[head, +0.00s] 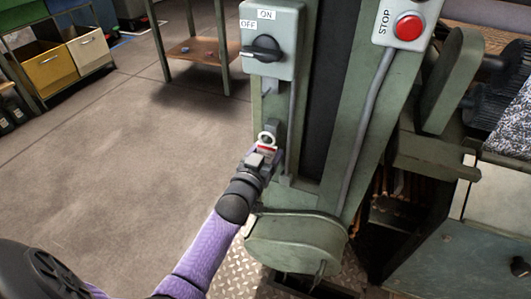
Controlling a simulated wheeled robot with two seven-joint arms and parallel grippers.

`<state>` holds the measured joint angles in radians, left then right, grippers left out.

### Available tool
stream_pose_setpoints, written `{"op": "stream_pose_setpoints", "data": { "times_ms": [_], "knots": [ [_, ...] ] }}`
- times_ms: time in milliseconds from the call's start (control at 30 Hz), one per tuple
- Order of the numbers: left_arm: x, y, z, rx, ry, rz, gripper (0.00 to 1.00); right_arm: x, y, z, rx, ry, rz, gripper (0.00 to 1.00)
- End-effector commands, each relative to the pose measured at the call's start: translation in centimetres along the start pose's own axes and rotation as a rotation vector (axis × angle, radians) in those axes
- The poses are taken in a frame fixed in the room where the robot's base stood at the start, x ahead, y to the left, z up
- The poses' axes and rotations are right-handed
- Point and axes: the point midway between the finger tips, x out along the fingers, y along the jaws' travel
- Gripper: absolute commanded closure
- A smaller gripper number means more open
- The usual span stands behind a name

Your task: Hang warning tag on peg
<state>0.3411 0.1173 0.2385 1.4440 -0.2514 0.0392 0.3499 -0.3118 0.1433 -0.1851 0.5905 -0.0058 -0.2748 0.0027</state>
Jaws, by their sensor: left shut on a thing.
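The warning tag (267,149) is small, white and red, with a round loop at its top. My left gripper (264,158) is shut on the tag and holds it upright in front of the green machine column (337,100), below the ON/OFF switch box (271,18). The fingers hide the lower part of the tag. I cannot make out the peg clearly; it may be behind the tag or too small to see. I cannot tell whether the tag touches the column. My right gripper is not in view.
A red STOP button (409,27) sits on a box at the upper right. A grey conduit (364,130) runs down the column. A rounded green housing (295,243) juts out below the gripper. Open concrete floor (110,150) lies to the left, with storage bins (62,66) beyond.

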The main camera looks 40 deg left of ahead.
Motion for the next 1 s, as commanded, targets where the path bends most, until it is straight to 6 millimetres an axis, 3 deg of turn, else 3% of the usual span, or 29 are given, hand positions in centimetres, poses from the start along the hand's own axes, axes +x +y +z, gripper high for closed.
{"op": "stream_pose_setpoints", "data": {
  "times_ms": [300, 333, 467, 767, 1000],
  "knots": [
    [0.0, 0.0, 0.0, 0.0, 0.0, 0.0, 0.79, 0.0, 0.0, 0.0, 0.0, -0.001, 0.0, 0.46],
    [0.0, 0.0, 0.0, 0.0, 0.0, 0.0, 0.26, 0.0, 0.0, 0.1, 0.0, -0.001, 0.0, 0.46],
    [0.0, 0.0, 0.0, 0.0, 0.0, 0.0, 0.0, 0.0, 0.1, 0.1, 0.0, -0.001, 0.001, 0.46],
    [-0.7, 0.0, -0.3, -0.002, 0.0, 0.0, 0.0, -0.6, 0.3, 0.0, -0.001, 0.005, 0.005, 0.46],
    [-5.9, 0.0, -0.8, -0.003, 0.0, -0.001, 0.0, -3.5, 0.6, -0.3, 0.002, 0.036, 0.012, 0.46]
  ]
}}
